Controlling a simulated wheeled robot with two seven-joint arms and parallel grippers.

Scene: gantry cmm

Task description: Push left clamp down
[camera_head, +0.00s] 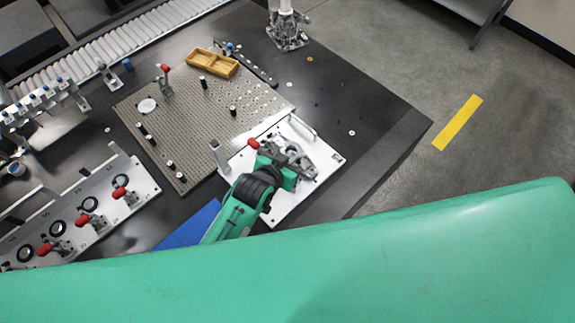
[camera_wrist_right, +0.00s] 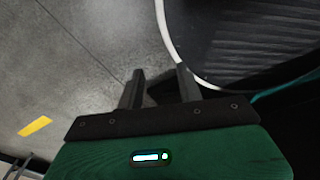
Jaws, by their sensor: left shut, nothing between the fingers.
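A toggle clamp with a red handle tip (camera_head: 253,143) stands on a white fixture plate (camera_head: 280,207) at the front of the dark table. Its body is largely hidden by my left gripper. My left gripper (camera_head: 296,158) is shut and empty, low over the white plate, just right of the red tip. I cannot tell whether it touches the clamp. A second red-tipped clamp (camera_head: 165,70) stands upright on the perforated plate, farther back. My right gripper (camera_wrist_right: 160,88) is open and empty in the right wrist view, over the floor.
The perforated plate (camera_head: 200,125) holds several black pins. A yellow tray (camera_head: 212,62) lies at its back edge. A rail with several red-handled clamps (camera_head: 125,194) stands at the left. The table's right corner (camera_head: 400,118) is clear.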

